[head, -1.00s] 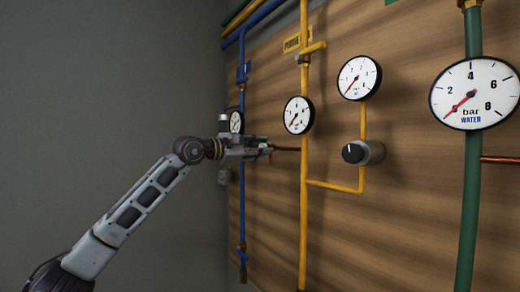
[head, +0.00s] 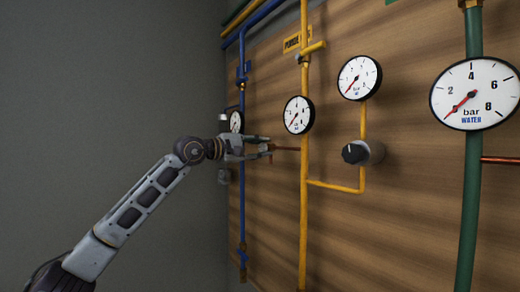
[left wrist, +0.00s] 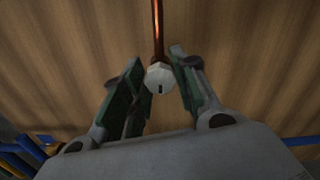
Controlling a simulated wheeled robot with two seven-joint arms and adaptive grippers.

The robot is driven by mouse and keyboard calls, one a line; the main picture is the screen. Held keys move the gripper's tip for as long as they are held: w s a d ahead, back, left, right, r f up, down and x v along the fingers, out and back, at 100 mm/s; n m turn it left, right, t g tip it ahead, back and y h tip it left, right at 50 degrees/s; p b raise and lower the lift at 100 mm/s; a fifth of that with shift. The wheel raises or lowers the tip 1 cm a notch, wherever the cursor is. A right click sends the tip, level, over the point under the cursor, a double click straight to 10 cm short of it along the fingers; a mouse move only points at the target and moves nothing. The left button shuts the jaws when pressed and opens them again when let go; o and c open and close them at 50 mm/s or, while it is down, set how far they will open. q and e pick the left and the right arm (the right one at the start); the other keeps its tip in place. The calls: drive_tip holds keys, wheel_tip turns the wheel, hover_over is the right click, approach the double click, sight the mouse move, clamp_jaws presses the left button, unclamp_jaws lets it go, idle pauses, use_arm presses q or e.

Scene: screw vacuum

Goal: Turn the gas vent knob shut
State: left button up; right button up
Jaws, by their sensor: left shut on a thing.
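My left gripper (head: 268,147) reaches the board in the head view, at the left end of a copper pipe beside the yellow pipe. In the left wrist view, a pale round knob (left wrist: 159,78) with a short dark mark sits between the two green-padded fingers of the left gripper (left wrist: 160,70). The gripper is shut on this knob, at the end of the copper pipe (left wrist: 157,30). In the head view, the fingers hide the knob. I cannot read a label naming it as the gas vent. My right gripper is not in view.
A dark knob (head: 354,153) with a white pointer stands out from the board to the right. Gauges (head: 298,115) and (head: 359,78) are near the yellow pipe (head: 304,215). A blue pipe (head: 242,210) runs behind my gripper. A large water gauge (head: 474,93) is at right.

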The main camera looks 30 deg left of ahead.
sight(261, 149)
use_arm(q)
drive_tip(key=o, duration=1)
drive_tip(key=shift+s+a, duration=0.1)
drive_tip(key=shift+s, duration=0.05)
drive_tip(key=shift+v, duration=3.15)
drive_tip(key=shift+s, duration=0.35)
